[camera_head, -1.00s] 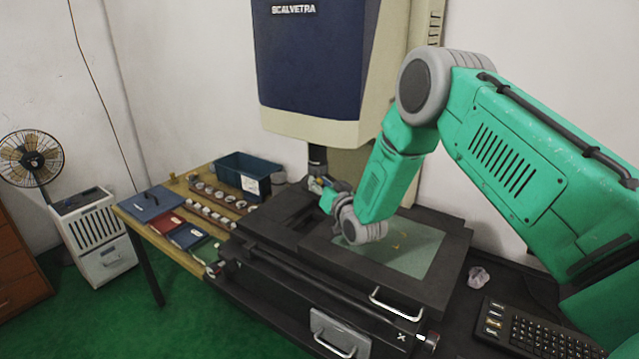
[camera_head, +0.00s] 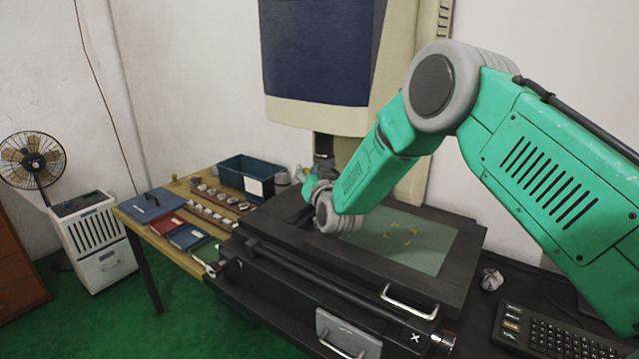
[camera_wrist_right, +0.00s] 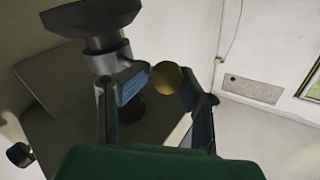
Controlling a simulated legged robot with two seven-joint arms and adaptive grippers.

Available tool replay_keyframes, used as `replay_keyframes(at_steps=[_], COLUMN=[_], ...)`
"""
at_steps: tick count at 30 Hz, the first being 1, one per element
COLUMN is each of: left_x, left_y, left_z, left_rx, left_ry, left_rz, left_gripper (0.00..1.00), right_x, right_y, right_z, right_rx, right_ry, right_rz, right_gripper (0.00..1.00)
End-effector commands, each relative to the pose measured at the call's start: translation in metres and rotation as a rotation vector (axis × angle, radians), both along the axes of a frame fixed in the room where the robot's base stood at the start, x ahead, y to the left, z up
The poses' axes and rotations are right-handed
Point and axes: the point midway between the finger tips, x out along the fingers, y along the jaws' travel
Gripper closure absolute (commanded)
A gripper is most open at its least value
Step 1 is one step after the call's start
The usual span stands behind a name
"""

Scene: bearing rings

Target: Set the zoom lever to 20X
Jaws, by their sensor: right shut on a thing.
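The measuring machine's blue and cream head (camera_head: 318,60) stands over a dark stage (camera_head: 300,225) with a glass plate (camera_head: 425,245). Its dark lens barrel (camera_head: 323,147) hangs below the head and also shows in the right wrist view (camera_wrist_right: 95,25). My right gripper (camera_head: 308,180) is beside the lens, partly hidden by its own wrist. In the right wrist view, my right gripper (camera_wrist_right: 165,92) is shut on the zoom lever, whose round brass knob (camera_wrist_right: 166,77) shows between the fingers. No scale marking is readable. My left gripper is not in view.
A wooden bench (camera_head: 180,240) at left holds a blue bin (camera_head: 246,178), rings in rows and coloured cases. A fan (camera_head: 32,160) stands far left.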

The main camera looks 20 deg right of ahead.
Motion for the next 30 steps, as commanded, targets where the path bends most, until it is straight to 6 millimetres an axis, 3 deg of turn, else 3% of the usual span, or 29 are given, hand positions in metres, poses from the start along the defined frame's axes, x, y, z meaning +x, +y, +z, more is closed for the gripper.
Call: replay_keyframes(at_steps=[7, 24, 25, 30], left_x=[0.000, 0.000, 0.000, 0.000], left_y=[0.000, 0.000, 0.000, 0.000], left_z=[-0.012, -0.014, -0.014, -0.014], left_rx=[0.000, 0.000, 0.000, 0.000], left_ry=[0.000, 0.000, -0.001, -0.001], left_rz=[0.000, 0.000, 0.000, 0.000], left_gripper=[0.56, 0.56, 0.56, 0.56], right_x=[0.009, 0.010, 0.010, 0.009], right_y=[0.010, 0.016, 0.017, 0.014], right_z=[0.001, 0.001, 0.001, 0.001], right_rx=[0.002, 0.000, 0.000, 0.000], right_ry=[-0.002, 0.002, 0.002, 0.002], right_rz=[0.007, 0.011, 0.012, 0.008], right_gripper=[1.00, 1.00, 0.58, 0.56])
